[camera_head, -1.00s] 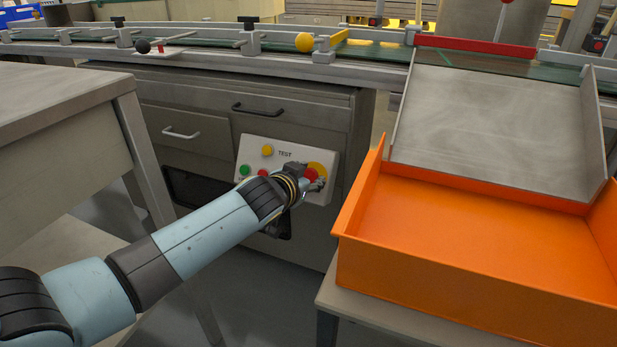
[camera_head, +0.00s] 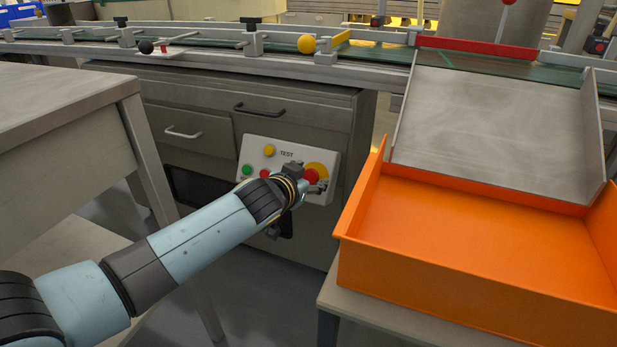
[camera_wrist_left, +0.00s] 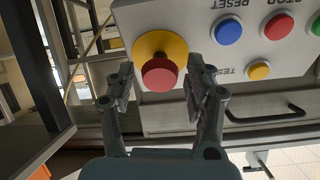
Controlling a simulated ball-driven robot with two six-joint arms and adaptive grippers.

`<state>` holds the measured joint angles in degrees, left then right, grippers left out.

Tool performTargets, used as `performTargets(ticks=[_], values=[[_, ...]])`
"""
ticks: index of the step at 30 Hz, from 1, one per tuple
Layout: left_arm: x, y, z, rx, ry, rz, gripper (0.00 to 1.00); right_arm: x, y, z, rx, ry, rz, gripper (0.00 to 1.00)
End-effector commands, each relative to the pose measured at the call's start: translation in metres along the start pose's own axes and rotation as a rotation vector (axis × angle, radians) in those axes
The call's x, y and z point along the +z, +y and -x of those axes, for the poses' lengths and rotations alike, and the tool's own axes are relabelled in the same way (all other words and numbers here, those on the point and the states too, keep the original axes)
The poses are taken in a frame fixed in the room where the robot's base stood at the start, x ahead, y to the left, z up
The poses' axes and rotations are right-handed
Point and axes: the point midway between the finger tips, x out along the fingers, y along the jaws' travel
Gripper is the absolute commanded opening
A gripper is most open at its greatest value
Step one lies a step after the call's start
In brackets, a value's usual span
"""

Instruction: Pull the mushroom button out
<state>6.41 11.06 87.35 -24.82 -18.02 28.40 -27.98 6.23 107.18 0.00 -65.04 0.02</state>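The red mushroom button (camera_wrist_left: 160,76) sits on a round yellow plate (camera_wrist_left: 160,46) at the end of a light control panel. In the head view the mushroom button (camera_head: 311,177) shows partly behind my left gripper (camera_head: 312,185). In the left wrist view the two fingers of my left gripper (camera_wrist_left: 160,92) are apart, one on each side of the red cap. A gap shows between the cap and each finger, so I see no grip on it. My right gripper is in neither view.
The panel (camera_head: 325,160) also has a yellow TEST button (camera_head: 269,150), a green button (camera_head: 247,170) and a blue button (camera_wrist_left: 228,31). An orange bin (camera_head: 430,255) stands to the right, below a metal chute (camera_head: 490,125). A grey table (camera_head: 60,110) is at left.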

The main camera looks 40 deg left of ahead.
Motion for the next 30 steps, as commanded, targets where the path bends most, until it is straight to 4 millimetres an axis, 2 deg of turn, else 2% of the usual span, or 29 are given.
performTargets(ticks=[11,14,24,30], values=[[0.000,0.000,0.004,0.000,0.001,0.000,0.61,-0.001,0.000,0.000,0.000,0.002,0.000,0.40],[0.001,0.000,0.018,0.001,0.000,-0.001,0.61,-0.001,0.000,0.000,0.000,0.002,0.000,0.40],[0.001,0.000,0.092,0.001,-0.002,0.000,0.61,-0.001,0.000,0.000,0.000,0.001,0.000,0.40],[0.000,0.000,0.116,0.000,0.000,0.001,0.61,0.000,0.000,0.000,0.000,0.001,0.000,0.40]])
